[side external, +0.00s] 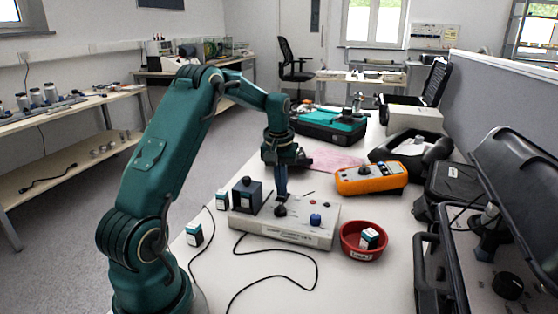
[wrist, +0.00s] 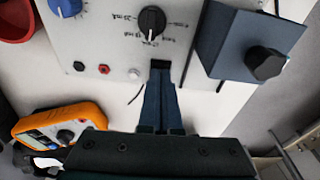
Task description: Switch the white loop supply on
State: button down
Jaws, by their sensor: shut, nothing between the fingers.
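The white loop supply (side external: 270,231) is a low light box on the bench, with a sloped panel. In the wrist view its panel (wrist: 110,45) carries a black rotary knob (wrist: 152,20) with a printed scale, a blue knob (wrist: 66,6), a black socket (wrist: 79,66), a red socket (wrist: 104,69) and a small pale round part (wrist: 135,73). My gripper (side external: 281,197) is shut and empty, pointing down over the supply's back edge. In the wrist view its fingertips (wrist: 160,66) overlap the panel edge below the black knob; I cannot tell whether they touch. They may hide a switch there.
A dark blue box (side external: 247,197) with a black knob stands by the supply's left end, close to my fingers. An orange meter (side external: 371,180) lies behind right. A red bowl (side external: 349,242) holds a small block. Small blocks and a black cable (side external: 316,267) lie in front and left.

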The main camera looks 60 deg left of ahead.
jog(key=shift+f, duration=0.15)
jog(key=shift+r, duration=3.55)
